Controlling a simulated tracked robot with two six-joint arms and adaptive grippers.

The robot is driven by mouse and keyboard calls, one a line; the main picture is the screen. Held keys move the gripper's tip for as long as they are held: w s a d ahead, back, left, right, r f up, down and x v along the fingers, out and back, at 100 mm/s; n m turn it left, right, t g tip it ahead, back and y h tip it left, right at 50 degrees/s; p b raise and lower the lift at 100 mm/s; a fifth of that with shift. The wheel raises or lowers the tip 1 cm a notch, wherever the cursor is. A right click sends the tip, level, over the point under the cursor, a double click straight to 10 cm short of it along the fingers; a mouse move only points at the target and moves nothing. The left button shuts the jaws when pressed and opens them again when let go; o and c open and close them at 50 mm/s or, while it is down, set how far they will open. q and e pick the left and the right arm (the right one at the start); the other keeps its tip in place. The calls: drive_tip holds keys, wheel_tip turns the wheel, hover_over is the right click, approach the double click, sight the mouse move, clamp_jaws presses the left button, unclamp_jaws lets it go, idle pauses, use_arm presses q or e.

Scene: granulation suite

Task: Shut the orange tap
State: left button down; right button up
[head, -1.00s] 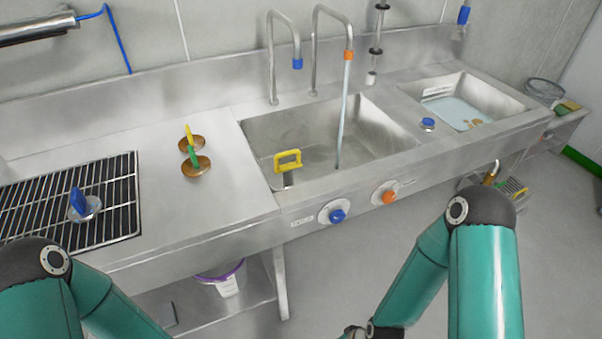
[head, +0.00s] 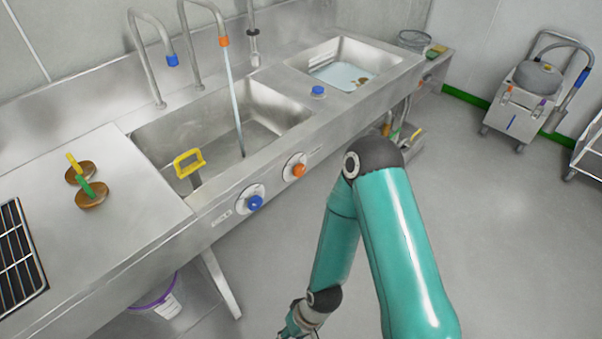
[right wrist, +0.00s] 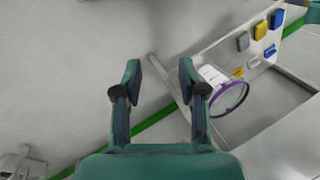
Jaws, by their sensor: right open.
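The orange tap knob (head: 296,168) sits on a round white dial on the sink's front panel, right of the blue tap knob (head: 254,203). Above the basin, the orange-tipped spout (head: 224,42) pours a stream of water (head: 235,100) into the sink (head: 283,118). My right gripper (right wrist: 158,75) is open and empty in the right wrist view, its two fingers apart. In the head view my right arm hangs in front of the sink, with its hand low at the bottom edge, below and apart from the knob. My left gripper is out of view.
A yellow-handled item (head: 189,163) stands in the basin. Wooden pieces with green and yellow handles (head: 91,192) lie on the counter. A purple-rimmed bucket (head: 158,299) is under it, also visible in the right wrist view (right wrist: 229,97). Open floor (head: 480,230) lies right; a cart (head: 520,105) stands beyond.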

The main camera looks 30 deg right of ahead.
drive_tip(key=shift+o, duration=2.6)
drive_tip(key=shift+w+m, duration=0.2)
drive_tip(key=shift+m, duration=0.1)
drive_tip(key=shift+o, duration=0.6)
drive_tip(key=w+r+t+y, duration=0.1)
drive_tip(key=w+t, duration=0.3)
drive_tip(key=w, duration=0.6)
drive_tip(key=shift+w+a+r+t, duration=0.2)
drive_tip(key=shift+a+r+t, duration=0.15)
drive_tip(key=shift+r, duration=0.45)
drive_tip(key=w+d+r+t+y+b, duration=0.1)
drive_tip(key=w+d+r+t+b, duration=0.35)
drive_tip(key=w, duration=0.35)
drive_tip(key=w+d+r+t+y+b, duration=0.1)
drive_tip(key=w+d+r+t+b, duration=0.25)
drive_tip(key=w+d+b, duration=0.35)
drive_tip(key=n+t+h+b, duration=0.2)
drive_tip(key=t+b, duration=0.2)
drive_tip(key=b, duration=0.9)
approach(301, 172)
drive_tip(key=x, duration=0.9)
drive_tip(key=shift+w, duration=0.35)
